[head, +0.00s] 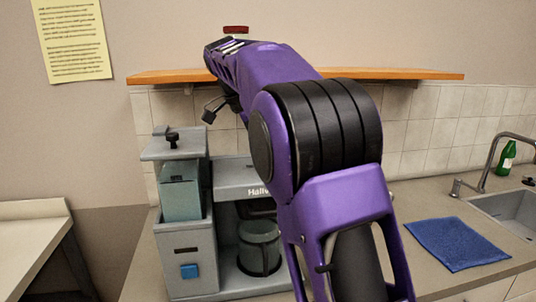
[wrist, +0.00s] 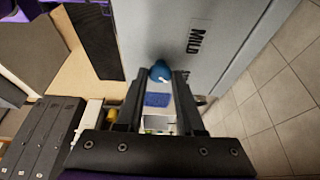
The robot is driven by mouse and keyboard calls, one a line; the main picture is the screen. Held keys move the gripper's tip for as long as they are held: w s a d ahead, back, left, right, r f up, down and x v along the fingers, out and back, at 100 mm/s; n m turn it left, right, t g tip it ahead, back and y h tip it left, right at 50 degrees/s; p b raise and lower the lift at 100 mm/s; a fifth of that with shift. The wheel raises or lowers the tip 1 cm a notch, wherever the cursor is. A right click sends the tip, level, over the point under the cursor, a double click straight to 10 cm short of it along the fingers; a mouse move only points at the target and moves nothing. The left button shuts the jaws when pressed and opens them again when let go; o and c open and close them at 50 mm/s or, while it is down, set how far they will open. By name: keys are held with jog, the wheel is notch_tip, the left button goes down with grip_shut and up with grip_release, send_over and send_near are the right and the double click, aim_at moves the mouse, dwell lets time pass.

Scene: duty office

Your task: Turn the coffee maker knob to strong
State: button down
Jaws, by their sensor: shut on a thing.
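The grey coffee maker (head: 191,243) stands on the counter at the left of the head view, and its grey panel (wrist: 153,32) fills the upper middle of the wrist view. A round blue knob (wrist: 160,71) with a small white mark sits at this panel. My gripper (wrist: 163,75) is shut on the knob, with one dark finger on each side. The word MILD is printed on the panel above and right of the knob. A second label is mostly hidden by the right finger. In the head view my arm rises over the counter and I cannot make out the knob.
An orange shelf (head: 422,74) runs along the tiled wall behind my arm. A glass carafe (head: 259,247) sits in the machine's bay. A blue towel (head: 456,243), a sink with a tap (head: 493,160) and a green bottle (head: 507,156) are on the right.

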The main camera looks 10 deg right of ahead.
jog(key=c, duration=0.5)
grip_release()
jog(key=shift+a+r, duration=0.1)
jog(key=shift+r, duration=0.05)
jog(key=shift+v, duration=3.65)
